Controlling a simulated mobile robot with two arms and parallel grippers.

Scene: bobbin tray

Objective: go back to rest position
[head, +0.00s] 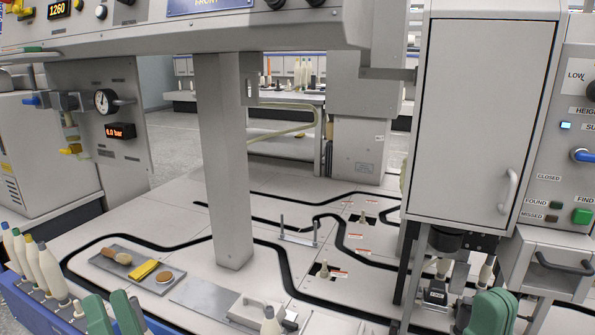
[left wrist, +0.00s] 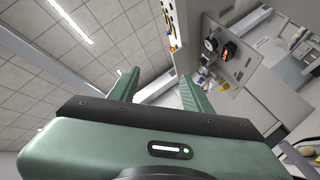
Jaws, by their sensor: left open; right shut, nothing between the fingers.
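My left gripper (head: 107,299) is at the lower left of the head view, in front of the blue bobbin tray (head: 66,326). Its two green fingers stand apart with nothing between them. In the left wrist view the left gripper (left wrist: 158,78) is open and points toward the ceiling and a wall panel. My right gripper (head: 492,308) is at the lower right of the head view, below the grey cabinet. Its green fingers are together and hold nothing. The lower parts of both grippers are cut off by the frame edge.
Several cream bobbins (head: 52,272) stand in the blue tray. A grey tray (head: 112,270) with a brush, yellow cloth and round dish lies on the floor panels. A grey post (head: 225,165) rises mid-view. The grey cabinet (head: 480,110) overhangs the right side.

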